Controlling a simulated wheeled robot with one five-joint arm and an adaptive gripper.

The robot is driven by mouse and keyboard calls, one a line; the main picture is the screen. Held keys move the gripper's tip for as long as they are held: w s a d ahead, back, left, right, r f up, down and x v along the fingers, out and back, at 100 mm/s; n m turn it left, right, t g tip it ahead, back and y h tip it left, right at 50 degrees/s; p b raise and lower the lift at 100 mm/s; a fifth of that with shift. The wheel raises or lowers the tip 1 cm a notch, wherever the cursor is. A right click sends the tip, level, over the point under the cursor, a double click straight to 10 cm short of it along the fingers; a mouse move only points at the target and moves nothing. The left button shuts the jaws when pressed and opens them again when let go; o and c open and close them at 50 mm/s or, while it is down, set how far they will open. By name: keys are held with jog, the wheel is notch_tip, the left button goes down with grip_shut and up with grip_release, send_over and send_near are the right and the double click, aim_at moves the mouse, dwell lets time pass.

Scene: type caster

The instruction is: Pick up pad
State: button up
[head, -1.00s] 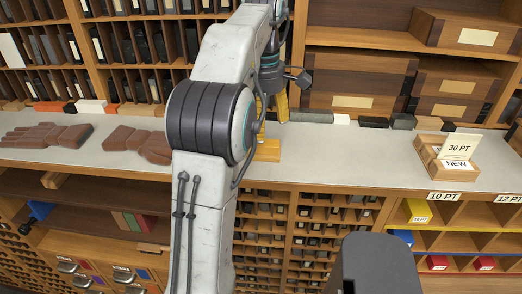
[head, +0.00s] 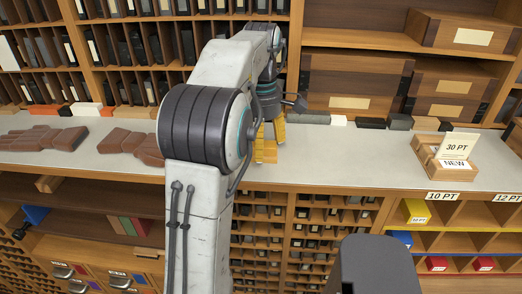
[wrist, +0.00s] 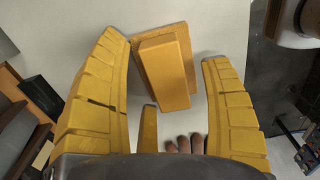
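The pad, an orange-yellow block on a wider flat base, shows in the wrist view (wrist: 165,72) on the pale counter. It lies between the spread yellow fingers of my gripper (wrist: 164,50), toward their tips. The fingers are open, with visible gaps on both sides of the block, and nothing is held. In the head view my gripper (head: 270,138) points down at the counter behind my arm. There the pad is mostly hidden, and its yellow blends with the fingers.
The grey counter (head: 340,160) has free room right of my gripper. A wooden box with a 30 PT card (head: 440,168) stands farther right. Brown hand-shaped pieces (head: 130,143) lie to the left. Small dark blocks (head: 370,122) line the back, below shelves with drawers (head: 360,75).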

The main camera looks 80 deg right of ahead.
jog(key=c, duration=1.2)
jog(key=shift+r, duration=0.1)
jog(key=shift+r, duration=0.4)
notch_tip(320, 180, up, 3)
jog(key=shift+r+p, duration=0.1)
jog(key=shift+p, duration=0.35)
jog(key=s+a+r, duration=0.2)
jog(key=s, duration=0.1)
jog(key=s+a+r, duration=0.2)
jog(key=a, duration=0.1)
jog(key=s+a+r, duration=0.2)
jog(key=s+r, duration=0.1)
jog(key=shift+s+a, duration=0.35)
